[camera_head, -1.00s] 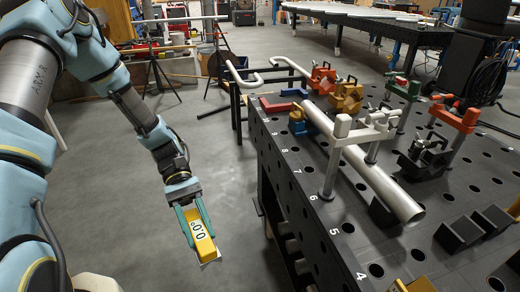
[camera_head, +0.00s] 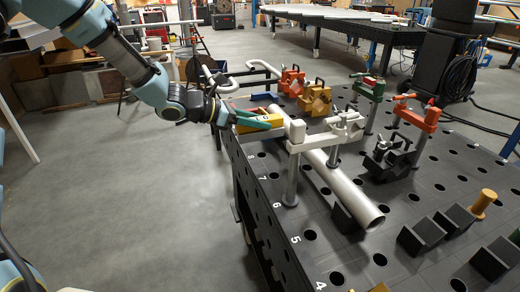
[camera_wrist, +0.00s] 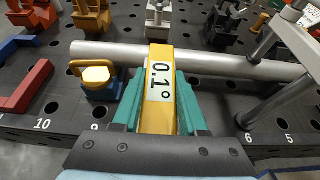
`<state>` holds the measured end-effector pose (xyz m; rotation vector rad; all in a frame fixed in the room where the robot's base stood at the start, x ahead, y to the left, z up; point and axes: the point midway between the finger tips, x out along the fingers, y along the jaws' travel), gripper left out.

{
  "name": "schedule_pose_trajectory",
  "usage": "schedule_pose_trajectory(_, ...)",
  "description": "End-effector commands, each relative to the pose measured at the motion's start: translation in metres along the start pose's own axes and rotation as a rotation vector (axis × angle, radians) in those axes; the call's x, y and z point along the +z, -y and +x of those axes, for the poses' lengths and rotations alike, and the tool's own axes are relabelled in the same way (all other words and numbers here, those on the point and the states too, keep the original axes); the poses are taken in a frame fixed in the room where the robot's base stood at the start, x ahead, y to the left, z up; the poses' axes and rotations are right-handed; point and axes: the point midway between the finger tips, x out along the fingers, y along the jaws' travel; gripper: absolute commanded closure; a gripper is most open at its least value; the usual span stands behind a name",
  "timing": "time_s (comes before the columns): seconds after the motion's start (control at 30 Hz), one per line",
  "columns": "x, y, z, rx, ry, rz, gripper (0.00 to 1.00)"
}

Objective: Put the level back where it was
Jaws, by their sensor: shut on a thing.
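The level is a yellow bar with a white display. In the wrist view the level (camera_wrist: 160,85) reads 0.1° and lies between my teal fingers. My gripper (camera_wrist: 160,100) is shut on it. Its far end overlaps the grey pipe (camera_wrist: 215,64) in that view; I cannot tell whether they touch. In the head view my gripper (camera_head: 258,122) holds the level (camera_head: 275,119) at the table's left edge, near the far end of the pipe (camera_head: 345,187). The fingers partly hide the level there.
A white clamp (camera_head: 325,136) spans the pipe. A blue block with a yellow handle (camera_wrist: 98,80) sits left of the level in the wrist view. Orange clamp blocks (camera_head: 315,98) stand behind. Dark blocks (camera_head: 421,236) lie at the front right. Floor left of the table is clear.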

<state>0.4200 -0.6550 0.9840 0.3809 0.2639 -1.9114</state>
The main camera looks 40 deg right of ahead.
Motion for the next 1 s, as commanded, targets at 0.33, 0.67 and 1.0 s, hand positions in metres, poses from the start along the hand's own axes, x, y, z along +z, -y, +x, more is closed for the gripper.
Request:
schedule_pose_trajectory(0.33,-0.040,0.001,0.017,-0.004,0.001,-0.003,1.00)
schedule_pose_trajectory(0.67,-0.069,0.000,0.029,-0.002,0.001,0.002,1.00)
schedule_pose_trajectory(1.0,-0.071,0.000,0.029,-0.002,0.001,0.001,0.51)
